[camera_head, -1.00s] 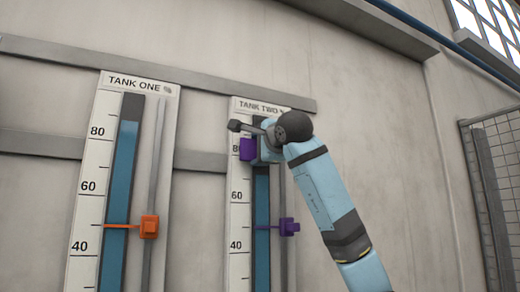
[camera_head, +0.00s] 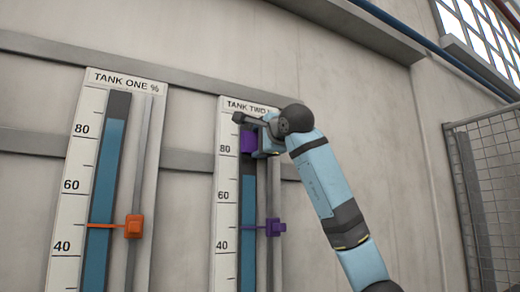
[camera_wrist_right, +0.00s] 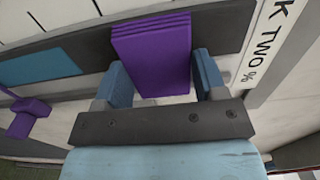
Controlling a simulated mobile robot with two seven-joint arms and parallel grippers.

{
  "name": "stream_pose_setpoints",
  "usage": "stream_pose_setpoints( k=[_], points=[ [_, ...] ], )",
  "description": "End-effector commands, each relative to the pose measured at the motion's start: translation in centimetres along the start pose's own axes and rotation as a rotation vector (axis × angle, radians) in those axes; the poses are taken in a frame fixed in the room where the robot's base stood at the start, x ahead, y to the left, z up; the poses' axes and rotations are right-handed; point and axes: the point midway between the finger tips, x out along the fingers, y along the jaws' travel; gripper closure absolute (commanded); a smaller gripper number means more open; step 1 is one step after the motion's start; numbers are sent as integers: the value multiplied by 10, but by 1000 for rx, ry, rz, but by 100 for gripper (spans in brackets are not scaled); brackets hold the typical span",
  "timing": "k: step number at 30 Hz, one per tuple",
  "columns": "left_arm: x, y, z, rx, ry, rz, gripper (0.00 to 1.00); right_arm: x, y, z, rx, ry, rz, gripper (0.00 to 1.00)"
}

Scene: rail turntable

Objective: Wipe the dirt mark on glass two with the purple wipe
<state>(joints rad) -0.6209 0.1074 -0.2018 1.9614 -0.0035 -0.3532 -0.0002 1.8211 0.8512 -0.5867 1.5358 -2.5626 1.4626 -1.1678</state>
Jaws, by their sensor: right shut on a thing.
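The purple wipe (camera_head: 249,141) is in my right gripper (camera_head: 262,145), at the upper part of the tank two gauge glass (camera_head: 248,215). In the right wrist view the wipe (camera_wrist_right: 153,55) stands between the two blue fingers (camera_wrist_right: 160,85), its far edge over the dark upper glass (camera_wrist_right: 75,45). Whether it touches the glass I cannot tell. Blue fill shows in the glass below the wipe. I see no dirt mark; the wipe and gripper cover part of the glass. My left gripper is not in view.
The tank one gauge (camera_head: 107,160) with an orange pointer (camera_head: 133,227) is to the left. A purple pointer (camera_head: 275,228) sits on tank two's rod, below my gripper. A mesh fence (camera_head: 490,190) stands at the right. The wall between is clear.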

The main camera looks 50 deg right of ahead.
Motion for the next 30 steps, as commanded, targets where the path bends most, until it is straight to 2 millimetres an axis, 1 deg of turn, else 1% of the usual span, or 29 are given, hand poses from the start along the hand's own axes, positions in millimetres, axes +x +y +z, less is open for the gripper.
stream_pose_setpoints(
  k=[2, 8, 18, 21, 26, 30],
  points=[
    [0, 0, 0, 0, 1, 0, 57, 0, -5, 0, 0, 0, -1, 54],
    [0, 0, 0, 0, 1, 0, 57, 1, -5, 6, -1, -1, 0, 54],
    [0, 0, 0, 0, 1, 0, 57, 3, -5, 36, -1, -1, 0, 54],
    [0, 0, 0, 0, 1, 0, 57, 4, -5, 41, -1, -1, 0, 54],
    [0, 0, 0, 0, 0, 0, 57, 4, -9, 41, 0, -1, 0, 54],
    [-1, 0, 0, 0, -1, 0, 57, 3, -20, 40, 1, 0, -1, 54]
  ],
)
